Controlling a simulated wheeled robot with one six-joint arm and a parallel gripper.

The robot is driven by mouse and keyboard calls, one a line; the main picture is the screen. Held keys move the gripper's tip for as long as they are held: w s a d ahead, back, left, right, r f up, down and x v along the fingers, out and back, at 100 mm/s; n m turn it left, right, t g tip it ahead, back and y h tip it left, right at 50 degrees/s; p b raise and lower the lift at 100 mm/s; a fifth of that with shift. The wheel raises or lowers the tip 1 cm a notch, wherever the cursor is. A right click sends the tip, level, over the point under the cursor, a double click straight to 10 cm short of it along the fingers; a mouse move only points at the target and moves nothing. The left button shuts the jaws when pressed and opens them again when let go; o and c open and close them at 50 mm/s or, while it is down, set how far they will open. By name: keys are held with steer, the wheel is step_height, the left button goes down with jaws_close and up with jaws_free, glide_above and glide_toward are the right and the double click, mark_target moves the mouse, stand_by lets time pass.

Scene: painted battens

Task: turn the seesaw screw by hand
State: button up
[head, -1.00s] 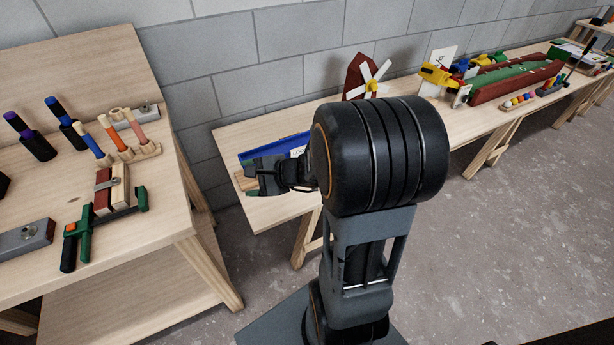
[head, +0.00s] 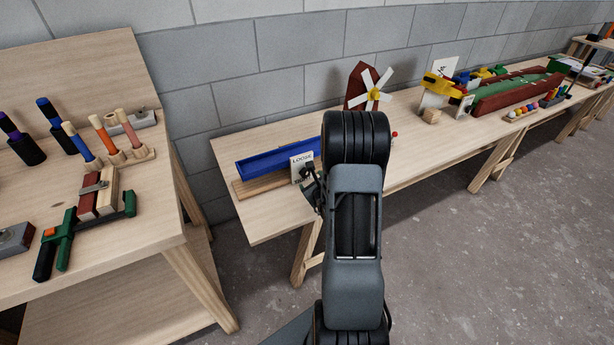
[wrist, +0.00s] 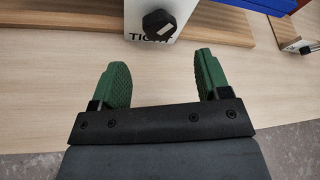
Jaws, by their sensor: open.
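The seesaw screw shows in the wrist view as a black knob (wrist: 159,25) with a white mark, on a white plate (wrist: 134,12) lettered "TIGHT". In the head view the white plate (head: 297,161) stands in front of a blue trough (head: 262,161) on a wooden base (head: 262,186). My gripper (wrist: 161,72) has two green fingers, open and empty. The knob lies ahead of the gap between the fingertips, apart from them. In the head view my arm hides most of my gripper, and its fingers cannot be made out.
A pinwheel model (head: 370,92) and a yellow toy (head: 440,84) stand farther right on the long table. The left bench holds a green clamp (head: 68,232) and several handled tools. The table front (wrist: 40,110) around my fingers is bare.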

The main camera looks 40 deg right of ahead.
mark_target(306, 174)
steer(key=x, duration=0.7)
steer(key=shift+w+d, duration=0.1)
steer(key=shift+w, duration=0.15)
steer(key=c, duration=0.9)
